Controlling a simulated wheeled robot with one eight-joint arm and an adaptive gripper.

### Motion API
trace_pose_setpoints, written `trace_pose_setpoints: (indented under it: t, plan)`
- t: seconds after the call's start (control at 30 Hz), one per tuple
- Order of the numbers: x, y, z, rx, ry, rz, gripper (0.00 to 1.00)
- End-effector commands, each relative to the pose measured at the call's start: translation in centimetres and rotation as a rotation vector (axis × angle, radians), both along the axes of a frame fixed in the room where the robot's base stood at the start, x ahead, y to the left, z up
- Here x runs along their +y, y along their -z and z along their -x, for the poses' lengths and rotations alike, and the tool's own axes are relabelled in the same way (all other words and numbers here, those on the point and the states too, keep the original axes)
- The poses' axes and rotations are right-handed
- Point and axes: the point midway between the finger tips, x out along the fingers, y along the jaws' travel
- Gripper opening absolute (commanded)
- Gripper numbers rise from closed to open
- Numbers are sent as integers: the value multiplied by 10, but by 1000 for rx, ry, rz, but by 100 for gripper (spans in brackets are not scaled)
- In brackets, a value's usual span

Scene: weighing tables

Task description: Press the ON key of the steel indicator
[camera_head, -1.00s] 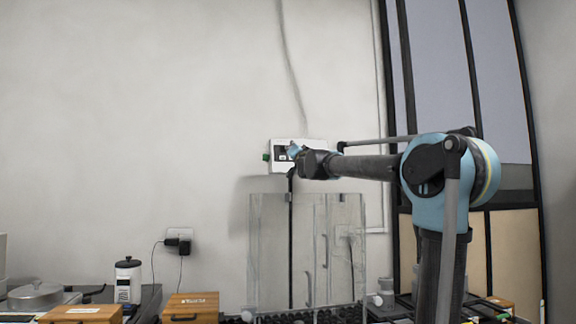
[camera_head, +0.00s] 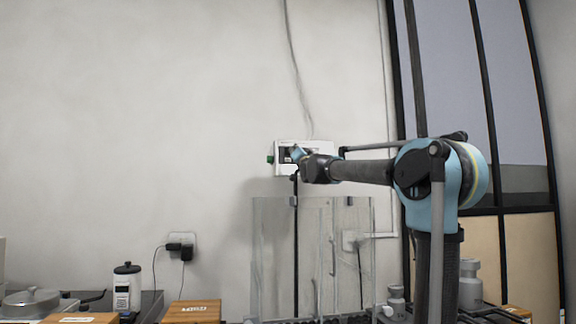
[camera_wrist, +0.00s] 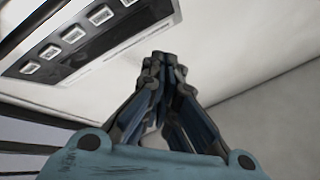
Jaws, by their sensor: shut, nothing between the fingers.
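The indicator (camera_head: 286,145) is a pale box on the wall with a dark panel on its front and a green part at its left side. My arm hides part of it. In the wrist view its face (camera_wrist: 155,8) shows a dark strip with a slanting row of several light keys (camera_wrist: 74,34). Their labels are too blurred to read, so I cannot tell which is ON. My gripper (camera_wrist: 163,58) is shut and empty, its fingertips just right of and below the key strip in that view. In the head view my gripper (camera_head: 297,153) overlaps the box; contact cannot be told.
A clear glass or plastic enclosure (camera_head: 270,250) stands below the indicator. A cable runs down the wall. A socket (camera_head: 182,243) with plugs, a black-lidded jar (camera_head: 127,288), a lidded pan (camera_head: 30,302) and wooden boxes (camera_head: 193,311) are at lower left. Metal weights (camera_head: 469,285) stand right.

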Motion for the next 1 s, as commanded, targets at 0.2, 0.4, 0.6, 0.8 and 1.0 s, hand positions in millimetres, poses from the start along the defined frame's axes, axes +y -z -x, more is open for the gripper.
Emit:
trace_pose_setpoints:
  t: [0.2,0.4,0.6,0.8,1.0]
  plan:
    - [7,7,-25,0,0,0,0]
    - [13,13,-46,0,0,0,0]
    - [17,17,-59,-1,-1,0,0]
    - [19,19,-64,-1,-1,0,0]
    - [19,19,-64,0,-1,1,0]
